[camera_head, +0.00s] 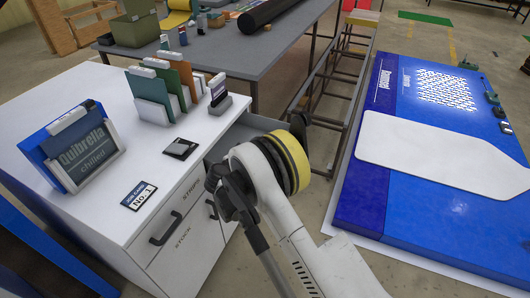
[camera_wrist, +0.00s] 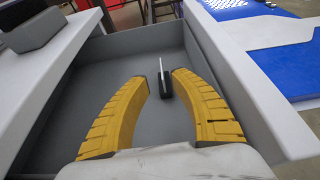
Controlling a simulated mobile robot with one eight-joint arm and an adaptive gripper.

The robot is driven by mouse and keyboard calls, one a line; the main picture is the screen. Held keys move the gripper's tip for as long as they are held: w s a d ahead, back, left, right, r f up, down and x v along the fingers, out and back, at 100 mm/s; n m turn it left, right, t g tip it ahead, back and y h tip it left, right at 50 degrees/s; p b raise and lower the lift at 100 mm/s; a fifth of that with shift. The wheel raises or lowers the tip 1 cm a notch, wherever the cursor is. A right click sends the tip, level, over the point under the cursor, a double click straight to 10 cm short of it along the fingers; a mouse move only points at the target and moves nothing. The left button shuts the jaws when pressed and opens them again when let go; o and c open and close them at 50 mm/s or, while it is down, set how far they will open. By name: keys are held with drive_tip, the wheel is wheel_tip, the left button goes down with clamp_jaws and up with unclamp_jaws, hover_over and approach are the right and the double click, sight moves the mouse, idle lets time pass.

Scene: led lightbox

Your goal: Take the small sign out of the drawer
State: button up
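The small sign (camera_wrist: 165,83) stands in the open drawer (camera_wrist: 92,72) in the wrist view. It is a thin pale plate in a dark base, seen almost edge-on. My gripper (camera_wrist: 160,78) has its two yellow fingers apart, with the sign between or just beyond the fingertips. I cannot tell whether either finger touches it. In the head view the drawer (camera_head: 238,131) is pulled out of the white cabinet (camera_head: 95,90). My arm covers much of the drawer there, and the sign is hidden.
On the cabinet top stand a framed Quibrella sign (camera_head: 88,150), coloured cards in holders (camera_head: 160,92), a small grey-based stand (camera_head: 219,95), a black square (camera_head: 181,149) and a No. 1 card (camera_head: 139,195). A blue panel (camera_head: 430,210) lies right. The drawer walls surround my fingers.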

drive_tip(key=shift+w+d+f, duration=0.15)
drive_tip(key=shift+w+f, duration=0.1)
drive_tip(key=shift+f, duration=0.2)
drive_tip(key=b+x, duration=0.1)
drive_tip(key=x, duration=0.3)
drive_tip(key=shift+b, duration=0.4)
drive_tip(key=b+x, duration=0.2)
drive_tip(key=x, duration=0.3)
drive_tip(key=shift+d, duration=0.1)
drive_tip(key=shift+w+d+f, duration=0.1)
drive_tip(key=shift+w, duration=0.35)
clamp_jaws()
